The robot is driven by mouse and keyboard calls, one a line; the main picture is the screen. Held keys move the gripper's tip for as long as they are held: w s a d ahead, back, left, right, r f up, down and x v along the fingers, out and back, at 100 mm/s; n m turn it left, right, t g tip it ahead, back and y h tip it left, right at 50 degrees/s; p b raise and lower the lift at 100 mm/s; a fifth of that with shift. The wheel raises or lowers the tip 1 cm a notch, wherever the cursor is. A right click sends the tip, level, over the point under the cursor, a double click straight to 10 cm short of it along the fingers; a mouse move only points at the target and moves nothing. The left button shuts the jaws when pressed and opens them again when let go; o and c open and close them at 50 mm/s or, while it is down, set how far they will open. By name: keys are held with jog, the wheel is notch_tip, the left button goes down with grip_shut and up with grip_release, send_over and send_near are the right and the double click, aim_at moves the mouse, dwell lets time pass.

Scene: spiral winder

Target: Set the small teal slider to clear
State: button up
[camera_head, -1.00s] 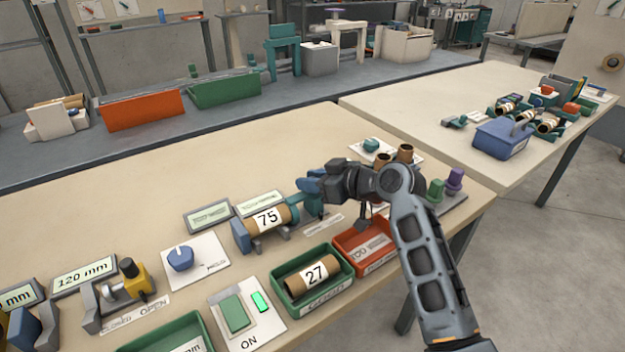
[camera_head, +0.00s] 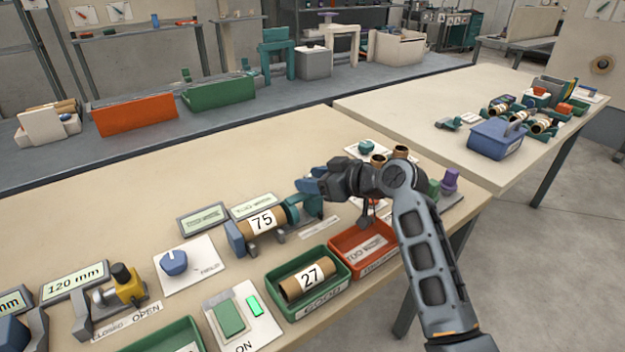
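The small teal slider (camera_head: 310,207) is at the right end of a gauge on the near table, by a brown tube marked 75 (camera_head: 263,222). The tube lies in the gauge between a blue end block (camera_head: 234,237) and the teal part. My gripper (camera_head: 308,187) is just above and behind the slider, its blue fingers pointing left. The fingers overlap the slider's top in this view, so I cannot tell whether they touch or grip it. A white label strip (camera_head: 320,228) lies in front of the slider, too small to read.
A green tray (camera_head: 340,279) holds a tube marked 27. A red tray (camera_head: 335,243) is beside it, under my arm. A blue knob (camera_head: 174,262), a green button panel (camera_head: 268,325) and two display plates surround the gauge.

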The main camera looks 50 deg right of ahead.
jog(key=v, duration=0.7)
jog(key=shift+s+r+b, duration=0.2)
jog(key=shift+s+b, duration=0.15)
jog(key=shift+b, duration=0.05)
jog(key=shift+s, duration=0.1)
dwell(0.4)
